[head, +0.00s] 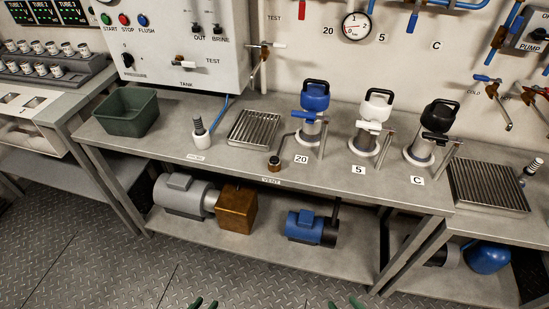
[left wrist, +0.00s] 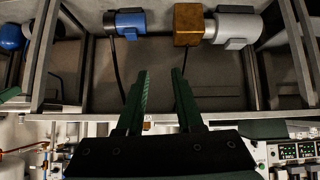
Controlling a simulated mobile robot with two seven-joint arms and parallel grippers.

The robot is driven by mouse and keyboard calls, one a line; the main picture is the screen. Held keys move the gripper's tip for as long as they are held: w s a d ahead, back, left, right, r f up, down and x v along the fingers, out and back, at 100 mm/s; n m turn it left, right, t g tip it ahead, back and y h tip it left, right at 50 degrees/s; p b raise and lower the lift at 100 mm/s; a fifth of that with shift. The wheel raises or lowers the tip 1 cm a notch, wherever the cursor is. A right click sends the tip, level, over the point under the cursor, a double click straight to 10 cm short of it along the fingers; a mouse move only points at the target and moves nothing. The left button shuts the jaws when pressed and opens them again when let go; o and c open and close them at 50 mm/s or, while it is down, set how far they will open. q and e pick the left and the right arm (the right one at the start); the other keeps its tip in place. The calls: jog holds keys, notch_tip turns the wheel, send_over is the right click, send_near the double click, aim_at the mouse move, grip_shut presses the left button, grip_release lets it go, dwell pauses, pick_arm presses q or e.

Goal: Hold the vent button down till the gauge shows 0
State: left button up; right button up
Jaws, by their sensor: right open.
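My right gripper (head: 344,303) is open at the bottom edge, also away from the bench.
Blue (head: 314,95), white (head: 378,105) and black (head: 440,115) capped vessels stand on the bench (head: 225,180) behind and right of the button. A drain grate (head: 254,129), white-based knob (head: 200,135) and green bin (head: 128,112) lie left. Air before the bench is clear.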

pick_arm(q)
grip_shut()
dwell(1.4)
